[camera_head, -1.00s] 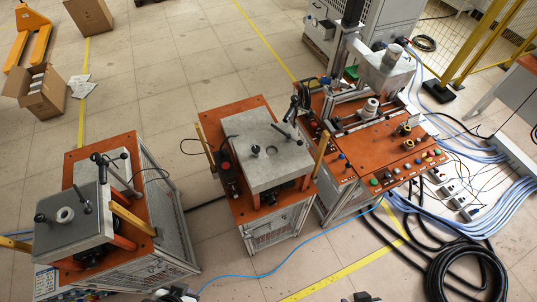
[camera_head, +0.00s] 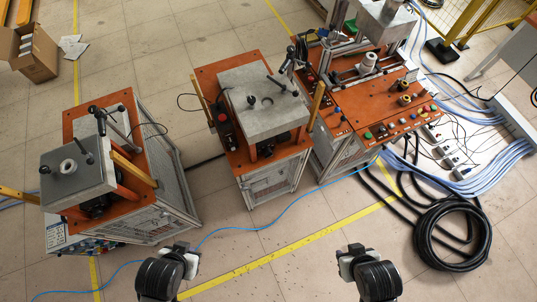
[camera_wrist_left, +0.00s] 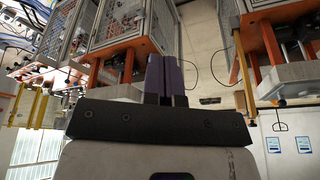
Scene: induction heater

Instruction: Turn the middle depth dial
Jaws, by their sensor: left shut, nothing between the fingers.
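The right-hand orange-topped station carries small black-and-yellow dials on its panel, one nearer the front (camera_head: 404,100) and one just behind it (camera_head: 403,86). I cannot tell for sure which is the middle depth dial. My left gripper (camera_head: 181,248) is low in the head view, over the floor and well to the left of that panel. In the left wrist view its two purple fingers (camera_wrist_left: 165,75) are together and empty. My right gripper (camera_head: 350,252) is at the lower centre-right, in front of the stations; its fingers are too small to read. Neither gripper touches a station.
A middle station (camera_head: 236,160) and a left station (camera_head: 70,212) have orange tops and grey plates with levers. A blue cable (camera_head: 275,222) crosses the floor. A black cable coil (camera_head: 420,240) lies at right. The floor in front is mostly clear.

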